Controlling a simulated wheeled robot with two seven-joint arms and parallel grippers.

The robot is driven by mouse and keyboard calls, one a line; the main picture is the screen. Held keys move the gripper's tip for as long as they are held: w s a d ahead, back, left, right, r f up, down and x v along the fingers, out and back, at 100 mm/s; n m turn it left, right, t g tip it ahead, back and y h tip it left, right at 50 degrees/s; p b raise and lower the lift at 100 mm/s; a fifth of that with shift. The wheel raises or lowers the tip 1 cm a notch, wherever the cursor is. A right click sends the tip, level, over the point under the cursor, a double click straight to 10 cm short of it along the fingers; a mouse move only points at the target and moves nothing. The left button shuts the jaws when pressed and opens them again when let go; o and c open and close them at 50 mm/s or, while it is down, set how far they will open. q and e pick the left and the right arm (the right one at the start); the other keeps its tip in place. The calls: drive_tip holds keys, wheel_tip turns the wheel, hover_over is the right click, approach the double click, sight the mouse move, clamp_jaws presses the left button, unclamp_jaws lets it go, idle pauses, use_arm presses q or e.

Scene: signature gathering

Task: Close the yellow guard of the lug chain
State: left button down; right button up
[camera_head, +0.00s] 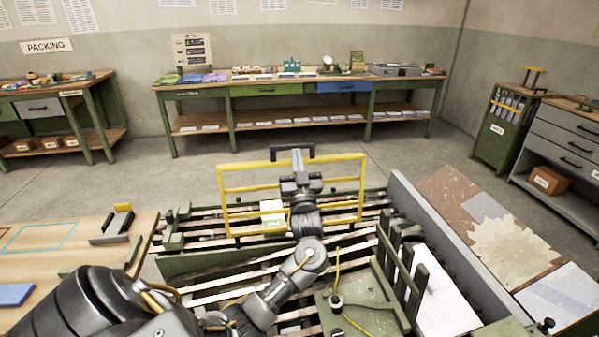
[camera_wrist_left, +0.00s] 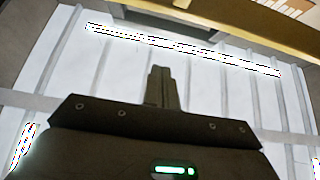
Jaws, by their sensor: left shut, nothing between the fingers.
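The yellow guard (camera_head: 343,181) is a rectangular barred frame standing raised above the lug chain (camera_head: 205,237) in the head view. A black handle (camera_head: 277,153) sits at the middle of its top bar. My left arm reaches in from the lower left, and my left gripper (camera_head: 297,160) is in front of the guard, close to the handle; contact cannot be told. In the left wrist view my left gripper (camera_wrist_left: 164,85) has its fingers shut together with nothing between them. A yellow bar (camera_wrist_left: 225,35) crosses the top of that view. My right gripper is not in view.
A green block with dark slats (camera_head: 400,268) and a grey side wall (camera_head: 437,243) stand right of the chain. A wooden table (camera_head: 60,262) is at left. Open floor separates the chain from the back bench (camera_head: 300,90).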

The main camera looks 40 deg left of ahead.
use_arm(q)
drive_tip(key=shift+w+a+f, duration=0.25)
drive_tip(key=shift+w+a, duration=0.35)
drive_tip(key=shift+a, duration=0.1)
drive_tip(key=shift+w+a+f, duration=0.25)
drive_tip(key=shift+w+a, duration=0.3)
drive_tip(key=shift+a, duration=0.15)
